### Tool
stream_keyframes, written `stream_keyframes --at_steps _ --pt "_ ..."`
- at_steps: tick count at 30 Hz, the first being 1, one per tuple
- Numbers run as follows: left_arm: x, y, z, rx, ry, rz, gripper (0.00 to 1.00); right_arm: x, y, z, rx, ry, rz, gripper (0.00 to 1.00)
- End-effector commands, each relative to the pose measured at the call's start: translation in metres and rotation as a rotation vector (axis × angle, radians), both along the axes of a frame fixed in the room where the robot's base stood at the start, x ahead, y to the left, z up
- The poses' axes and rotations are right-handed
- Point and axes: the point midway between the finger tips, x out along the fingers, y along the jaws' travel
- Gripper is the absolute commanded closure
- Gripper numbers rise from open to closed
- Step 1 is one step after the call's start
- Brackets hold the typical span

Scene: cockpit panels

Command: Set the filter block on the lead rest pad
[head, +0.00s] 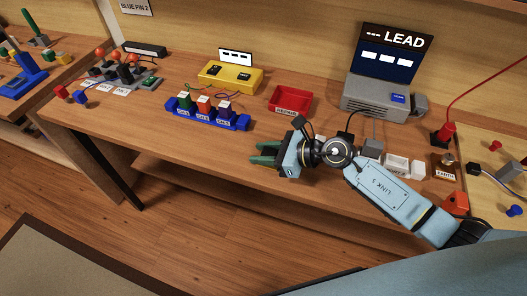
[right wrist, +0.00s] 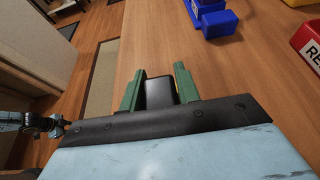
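My right gripper (head: 259,154) is over the front of the bench, left of the red tray, with its green fingers pointing left. In the right wrist view, its fingers (right wrist: 160,85) stand apart. A dark block-like shape (right wrist: 159,94) is between them; a gap shows beside the right finger, and I cannot tell whether the shape belongs to the gripper. A grey block (head: 372,148) with a cable stands right of my right wrist; I cannot confirm it is the filter block. I cannot pick out the lead rest pad for sure.
A blue rack (head: 240,122) of colored blocks is behind the gripper, with a yellow box (head: 231,77) further back. The red tray (head: 291,99), grey LEAD console (head: 376,99) and white containers (head: 397,164) are to the right. The bench front left of the gripper is clear.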

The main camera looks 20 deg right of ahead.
Motion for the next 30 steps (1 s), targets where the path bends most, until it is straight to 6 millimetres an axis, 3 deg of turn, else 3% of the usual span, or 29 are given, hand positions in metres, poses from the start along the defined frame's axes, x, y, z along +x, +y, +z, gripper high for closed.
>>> stream_keyframes --at_steps 4,15,30 --pt "0.0 0.0 0.0 0.0 -0.001 0.0 0.64 0.0 0.0 0.0 0.0 0.0 0.0 0.49" --pt "0.001 -0.001 0.005 -0.001 -0.002 -0.001 0.64 0.0 0.0 0.006 0.0 0.0 0.0 0.49" --pt "0.003 -0.009 0.007 -0.012 -0.005 0.001 0.64 -0.051 -0.076 0.04 -0.004 0.001 -0.001 0.49"
